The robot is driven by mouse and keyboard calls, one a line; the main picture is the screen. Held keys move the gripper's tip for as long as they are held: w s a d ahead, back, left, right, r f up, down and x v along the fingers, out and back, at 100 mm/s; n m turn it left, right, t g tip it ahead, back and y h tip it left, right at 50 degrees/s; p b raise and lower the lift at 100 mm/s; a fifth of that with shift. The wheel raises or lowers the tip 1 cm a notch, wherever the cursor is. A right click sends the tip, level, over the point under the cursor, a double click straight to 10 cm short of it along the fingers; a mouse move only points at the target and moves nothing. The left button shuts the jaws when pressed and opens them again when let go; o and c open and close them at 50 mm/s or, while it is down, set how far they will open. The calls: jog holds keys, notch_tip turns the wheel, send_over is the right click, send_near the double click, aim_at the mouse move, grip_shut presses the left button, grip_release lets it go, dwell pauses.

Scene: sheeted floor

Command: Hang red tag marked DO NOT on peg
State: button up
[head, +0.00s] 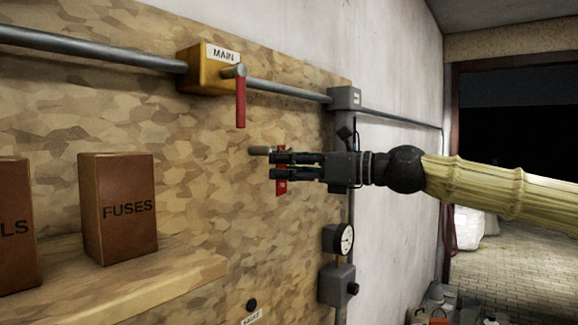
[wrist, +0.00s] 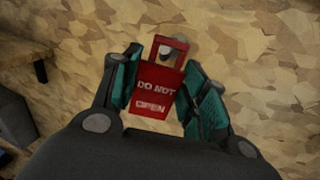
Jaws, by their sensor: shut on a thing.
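The red tag (wrist: 157,88), lettered DO NOT OPEN, stands between the fingers of my gripper (wrist: 160,98) in the wrist view, its square loop at the top. My gripper is shut on the tag's sides. In the head view my gripper (head: 285,165) reaches in from the right, and the tag (head: 281,187) shows above and below the fingers. The peg (head: 259,150) is a short grey-brown rod at the board, just left of the tag's top. In the wrist view the peg's round end (wrist: 166,46) appears within the loop's opening. I cannot tell whether it passes through.
A yellow MAIN box (head: 207,72) with a red lever (head: 241,102) is above the peg. A gauge (head: 338,239) and a grey box (head: 337,285) are below right. A shelf (head: 150,285) holds a FUSES box (head: 118,207) at left. The board around the peg is bare.

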jog(key=o, duration=1.2)
jog(key=shift+d, duration=0.1)
